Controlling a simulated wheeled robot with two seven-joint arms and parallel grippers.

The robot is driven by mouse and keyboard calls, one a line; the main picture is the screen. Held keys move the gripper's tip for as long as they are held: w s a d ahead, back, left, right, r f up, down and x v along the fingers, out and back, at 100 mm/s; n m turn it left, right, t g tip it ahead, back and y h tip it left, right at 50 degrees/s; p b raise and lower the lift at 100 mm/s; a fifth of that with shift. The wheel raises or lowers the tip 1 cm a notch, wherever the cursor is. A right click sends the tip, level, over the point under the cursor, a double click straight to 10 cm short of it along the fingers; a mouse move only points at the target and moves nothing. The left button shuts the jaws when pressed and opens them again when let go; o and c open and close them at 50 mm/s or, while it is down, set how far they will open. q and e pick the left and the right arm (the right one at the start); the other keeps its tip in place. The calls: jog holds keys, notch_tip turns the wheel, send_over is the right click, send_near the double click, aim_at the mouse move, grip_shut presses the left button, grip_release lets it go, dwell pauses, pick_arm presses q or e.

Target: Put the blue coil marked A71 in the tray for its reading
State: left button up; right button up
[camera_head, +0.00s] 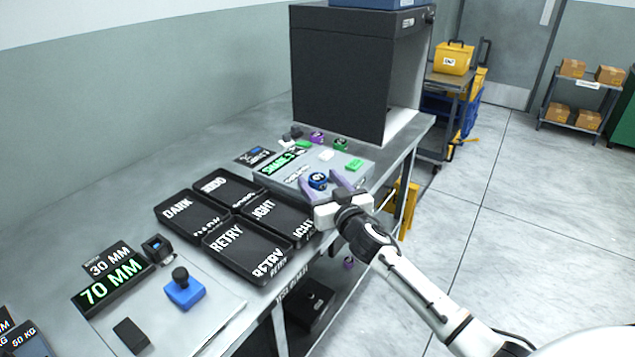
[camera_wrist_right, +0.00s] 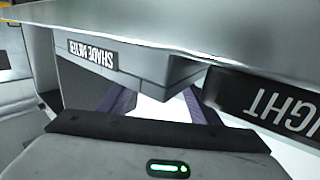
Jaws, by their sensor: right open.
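The blue coil (camera_head: 318,181) sits at the near end of the grey shade meter (camera_head: 345,176); its mark is too small to read. My right gripper (camera_head: 321,177) is open, with its purple fingers around the coil; I cannot tell whether they touch it. In the right wrist view the fingers (camera_wrist_right: 158,103) stand apart, and the coil is not visible. The meter's green display (camera_head: 280,163) is too small to read surely. Black trays stand left of the meter: DARK (camera_head: 161,217), LIGHT (camera_head: 300,242), RETRY (camera_head: 212,255) and a back one (camera_head: 202,192) with unclear lettering. My left gripper is out of view.
Purple (camera_head: 317,137) and green (camera_head: 340,144) coils lie behind the meter, before a large dark cabinet (camera_head: 340,85). A 70 MM display (camera_head: 112,283) and a blue block with a black knob (camera_head: 184,292) stand at the near left. The bench's left back is clear.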

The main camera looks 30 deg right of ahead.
aim_at(321, 182)
jog(key=c, duration=1.2)
notch_tip(321, 182, up, 10)
jog(key=shift+r+p, duration=0.1)
jog(key=shift+p, duration=0.85)
jog(key=s+a+f+y, duration=0.1)
jog(key=s+a+f, duration=0.1)
jog(key=s+a, duration=0.1)
jog(key=s+a+f+n+y, duration=0.1)
jog(key=s+a+f, duration=0.2)
jog(key=a, duration=0.3)
jog(key=s+a+f+n+y, duration=0.1)
jog(key=s+a+f, duration=0.2)
jog(key=s+a, duration=0.1)
jog(key=shift+s+a, duration=0.2)
jog(key=shift+s, duration=0.35)
jog(key=s+a+r, duration=0.1)
jog(key=s+a, duration=0.1)
jog(key=s, duration=0.3)
jog(key=s+a+r, duration=0.1)
jog(key=s+a, duration=0.1)
jog(key=s, duration=0.4)
jog(key=s+a+r, duration=0.1)
jog(key=s, duration=0.4)
jog(key=shift+s+a+r, duration=0.3)
jog(key=shift+s+a, duration=0.05)
jog(key=shift+a, duration=0.05)
